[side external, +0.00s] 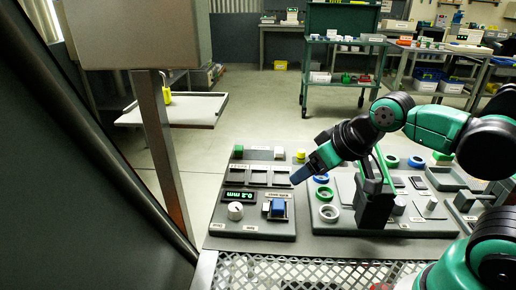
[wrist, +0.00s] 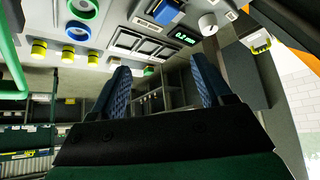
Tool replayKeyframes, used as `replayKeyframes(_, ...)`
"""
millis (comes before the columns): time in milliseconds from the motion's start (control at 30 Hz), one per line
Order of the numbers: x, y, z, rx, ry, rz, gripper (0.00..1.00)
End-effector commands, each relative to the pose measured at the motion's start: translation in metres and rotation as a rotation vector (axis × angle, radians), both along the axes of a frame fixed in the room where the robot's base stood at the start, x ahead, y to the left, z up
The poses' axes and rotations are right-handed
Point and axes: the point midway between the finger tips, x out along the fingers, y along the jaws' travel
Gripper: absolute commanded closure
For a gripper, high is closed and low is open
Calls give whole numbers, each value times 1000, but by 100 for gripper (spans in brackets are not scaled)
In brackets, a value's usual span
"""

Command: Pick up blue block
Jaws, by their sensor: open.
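The blue block (side external: 278,206) sits in a grey holder at the front right of the left grey panel (side external: 266,236). In the wrist view the blue block (wrist: 166,11) shows near the top edge, partly cut off. My gripper (side external: 299,175) is above the right edge of that panel, up and to the right of the block and apart from it. Its two blue fingers are spread with nothing between them, as the wrist view shows at the gripper (wrist: 160,68).
A white knob (side external: 235,211) and a lit display (side external: 240,196) are left of the block. Dark square recesses (side external: 258,177) and small green, white and yellow blocks lie behind. Several coloured rings (side external: 325,194) stand on the right panel. A post (side external: 160,150) rises at left.

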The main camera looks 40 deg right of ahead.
Motion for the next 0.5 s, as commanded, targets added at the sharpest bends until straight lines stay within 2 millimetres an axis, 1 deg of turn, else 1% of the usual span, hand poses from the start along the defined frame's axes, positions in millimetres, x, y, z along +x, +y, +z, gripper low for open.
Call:
replayKeyframes(367,0,0,0,1,1,-2,29)
replayKeyframes(500,5,1,1,30,42,-42,29)
